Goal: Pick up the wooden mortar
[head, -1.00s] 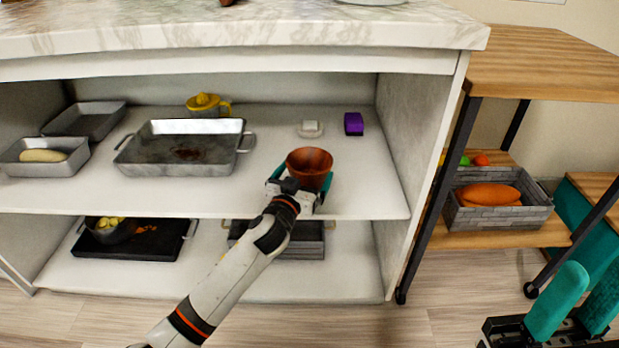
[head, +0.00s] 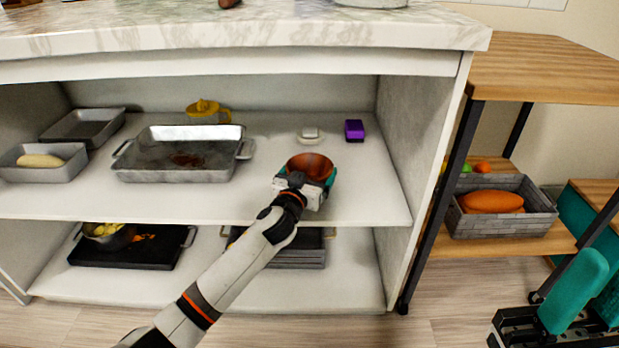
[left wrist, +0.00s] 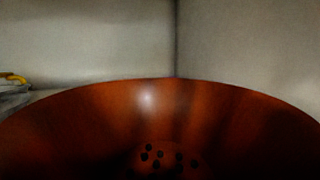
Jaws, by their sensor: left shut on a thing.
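The wooden mortar (head: 311,165) is a reddish-brown bowl at the front of the upper shelf, right of the big roasting pan. My left gripper (head: 308,184) is shut on it from the front, with a teal finger showing at its right side. In the left wrist view the mortar (left wrist: 160,115) fills the lower half, with several dark dots low on its inside. The gripper hides its lower part, so I cannot tell whether it touches the shelf. My right gripper (head: 592,300) is at the lower right, empty, its teal fingers apart.
The upper shelf (head: 240,205) also bears a roasting pan (head: 180,172), a yellow juicer (head: 207,110), a soap dish (head: 310,135) and a purple sponge (head: 354,130). The marble counter (head: 240,40) is above. The cabinet's side wall (head: 415,160) is to the right, beside a wooden cart (head: 545,70).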

